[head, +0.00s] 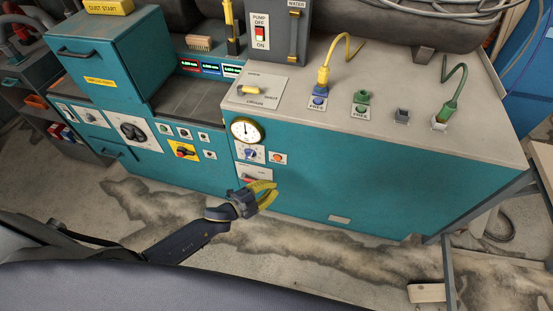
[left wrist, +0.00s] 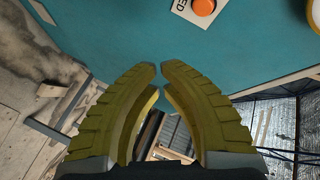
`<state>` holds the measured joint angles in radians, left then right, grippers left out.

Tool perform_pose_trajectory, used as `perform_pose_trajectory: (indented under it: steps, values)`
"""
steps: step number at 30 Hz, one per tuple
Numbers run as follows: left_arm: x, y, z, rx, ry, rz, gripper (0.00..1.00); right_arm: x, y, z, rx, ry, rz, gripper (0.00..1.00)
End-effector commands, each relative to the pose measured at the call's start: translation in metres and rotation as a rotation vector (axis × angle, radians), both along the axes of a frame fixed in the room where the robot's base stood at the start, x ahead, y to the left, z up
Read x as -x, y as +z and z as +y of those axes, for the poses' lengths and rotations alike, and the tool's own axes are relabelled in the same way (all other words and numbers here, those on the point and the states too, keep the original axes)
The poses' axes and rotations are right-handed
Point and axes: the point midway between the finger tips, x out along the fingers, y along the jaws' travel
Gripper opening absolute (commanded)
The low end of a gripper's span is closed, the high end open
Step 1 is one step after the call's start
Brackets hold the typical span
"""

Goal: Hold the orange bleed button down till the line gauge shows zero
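The orange bleed button (head: 277,157) sits on a small white plate on the teal cabinet front. It also shows at the top of the left wrist view (left wrist: 204,7), on a plate with partly cut-off lettering. The round line gauge (head: 247,130) is above and left of the button; its reading is too small to tell. My left gripper (head: 273,190) has yellow fingers and is below the button, apart from it. In the left wrist view its fingertips (left wrist: 159,68) stand a little apart with nothing between them. My right gripper is not in view.
A blue knob (head: 250,154) is left of the button, and a red-handled switch plate (head: 253,174) is below it. The cabinet top (head: 400,80) carries a yellow-handled lever and plugged-in cables.

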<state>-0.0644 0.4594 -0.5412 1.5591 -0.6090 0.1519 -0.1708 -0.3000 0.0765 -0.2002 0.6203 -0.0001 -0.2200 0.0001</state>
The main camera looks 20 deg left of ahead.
Motion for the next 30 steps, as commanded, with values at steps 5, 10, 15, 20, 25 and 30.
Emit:
perform_pose_trajectory:
  steps: [5,10,15,20,25,30]
  values:
    - [0.002,0.004,-0.004,-0.007,-0.022,-0.021,0.0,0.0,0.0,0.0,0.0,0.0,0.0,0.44]
    - [0.002,0.003,-0.004,-0.008,-0.021,-0.022,0.0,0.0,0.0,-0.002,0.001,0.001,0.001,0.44]
    - [0.001,0.003,-0.004,-0.008,-0.021,-0.022,0.0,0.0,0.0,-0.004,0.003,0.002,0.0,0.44]
    - [-0.006,0.003,-0.004,-0.008,-0.02,-0.021,0.0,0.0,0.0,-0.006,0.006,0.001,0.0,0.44]
    - [-0.023,0.003,-0.003,-0.009,-0.02,-0.023,0.0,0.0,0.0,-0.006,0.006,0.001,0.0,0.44]
    - [-0.044,0.003,-0.003,-0.009,-0.02,-0.023,0.0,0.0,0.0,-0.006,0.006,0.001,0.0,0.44]
